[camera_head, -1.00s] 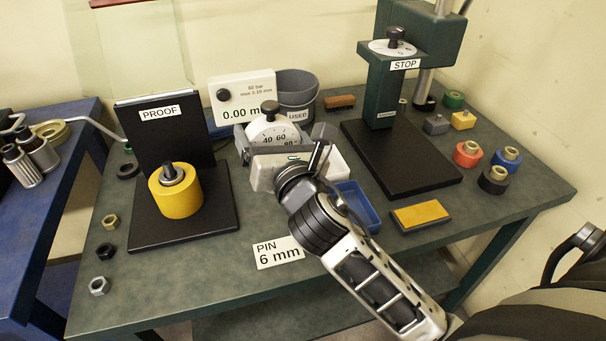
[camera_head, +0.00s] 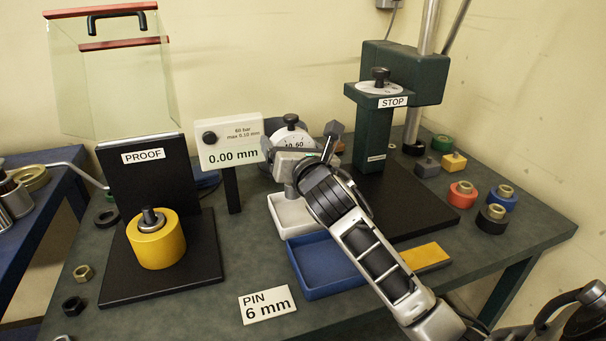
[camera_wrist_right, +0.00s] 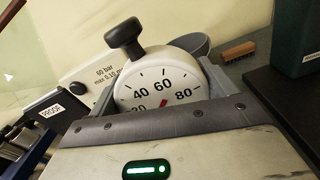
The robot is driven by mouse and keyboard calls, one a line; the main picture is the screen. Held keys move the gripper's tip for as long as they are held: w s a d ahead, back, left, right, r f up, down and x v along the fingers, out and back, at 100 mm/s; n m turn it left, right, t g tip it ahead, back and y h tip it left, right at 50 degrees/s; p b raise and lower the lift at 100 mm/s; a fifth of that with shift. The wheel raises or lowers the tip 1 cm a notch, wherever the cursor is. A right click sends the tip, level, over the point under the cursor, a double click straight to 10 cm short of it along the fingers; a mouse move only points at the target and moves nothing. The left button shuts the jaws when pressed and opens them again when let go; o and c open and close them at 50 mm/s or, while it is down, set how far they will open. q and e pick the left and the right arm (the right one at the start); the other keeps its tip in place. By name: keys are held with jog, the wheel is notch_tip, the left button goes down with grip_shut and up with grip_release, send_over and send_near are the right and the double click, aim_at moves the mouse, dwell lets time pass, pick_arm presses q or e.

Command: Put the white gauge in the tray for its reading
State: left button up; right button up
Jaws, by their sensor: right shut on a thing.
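The white gauge (camera_head: 290,137) has a round white dial and a black knob on top. My right gripper (camera_head: 291,153) is shut on it, above the bench in the head view. In the right wrist view the gauge (camera_wrist_right: 160,85) sits between the two grey fingers, its dial showing 40, 60 and 80 and a red pointer; its lower part is hidden. A small white tray (camera_head: 292,222) lies below the gripper, and a blue tray (camera_head: 312,290) lies in front of it, partly covered by my arm. My left gripper is not in view.
A white 0.00 mm display (camera_head: 230,143) stands on a black post to the left. A black PROOF stand (camera_head: 205,270) holds a yellow cylinder (camera_head: 156,243). The green STOP press (camera_head: 375,130) stands to the right. A PIN 6 mm card (camera_head: 267,304) lies in front.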

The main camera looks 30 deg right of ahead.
notch_tip(320, 180, down, 6)
jog(key=d+b, duration=0.1)
jog(key=d, duration=0.2)
jog(key=shift+w+f, duration=0.2)
jog(key=shift+w, duration=0.05)
jog(key=shift+f, duration=0.15)
jog(key=o, duration=1.4)
jog(key=shift+f, duration=0.1)
